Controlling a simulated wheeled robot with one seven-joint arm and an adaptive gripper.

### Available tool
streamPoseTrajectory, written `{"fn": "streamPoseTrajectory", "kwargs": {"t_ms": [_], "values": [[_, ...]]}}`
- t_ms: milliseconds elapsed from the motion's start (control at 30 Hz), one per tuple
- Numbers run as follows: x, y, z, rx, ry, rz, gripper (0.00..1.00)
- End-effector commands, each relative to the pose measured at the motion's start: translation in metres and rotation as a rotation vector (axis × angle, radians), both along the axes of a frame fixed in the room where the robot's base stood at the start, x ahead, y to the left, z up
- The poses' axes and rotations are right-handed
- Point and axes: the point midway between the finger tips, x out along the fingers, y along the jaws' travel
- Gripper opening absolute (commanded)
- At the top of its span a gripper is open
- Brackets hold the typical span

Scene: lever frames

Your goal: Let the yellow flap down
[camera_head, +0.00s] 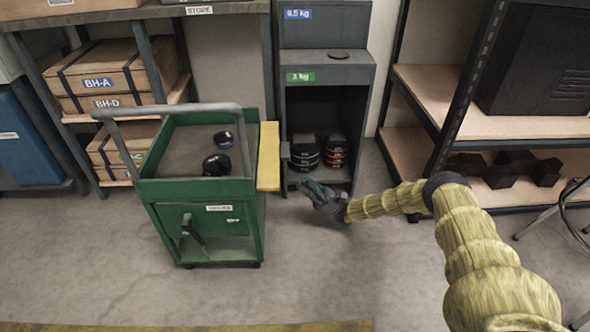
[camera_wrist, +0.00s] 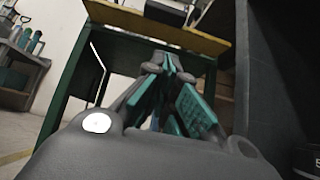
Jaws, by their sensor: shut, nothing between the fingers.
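The yellow flap (camera_head: 268,156) is a long narrow board on the right side of the green cart (camera_head: 205,225). It stands out roughly level with the cart's top rim. In the wrist view the flap (camera_wrist: 150,25) runs across the top, beyond and above my fingertips. My gripper (camera_head: 307,188) is just right of the flap's near end in the head view and looks lower than it. The fingers (camera_wrist: 172,60) are shut and empty, with a visible gap to the flap. Whatever holds the flap up from below is not clear to me.
Two dark round things (camera_head: 217,164) lie in the cart's top tray. A grey cabinet (camera_head: 327,75) with stacked weights (camera_head: 305,153) stands close behind my gripper. Shelves (camera_head: 440,95) stand at right and left. The floor (camera_head: 310,265) in front is clear.

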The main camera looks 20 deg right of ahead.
Motion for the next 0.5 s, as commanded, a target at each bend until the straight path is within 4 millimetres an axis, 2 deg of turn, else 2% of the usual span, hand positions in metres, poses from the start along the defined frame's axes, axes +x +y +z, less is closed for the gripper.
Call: {"fn": "streamPoseTrajectory", "kwargs": {"t_ms": [500], "values": [[0.015, 0.053, 0.057, 0.001, -0.002, 0.003, 0.0]]}}
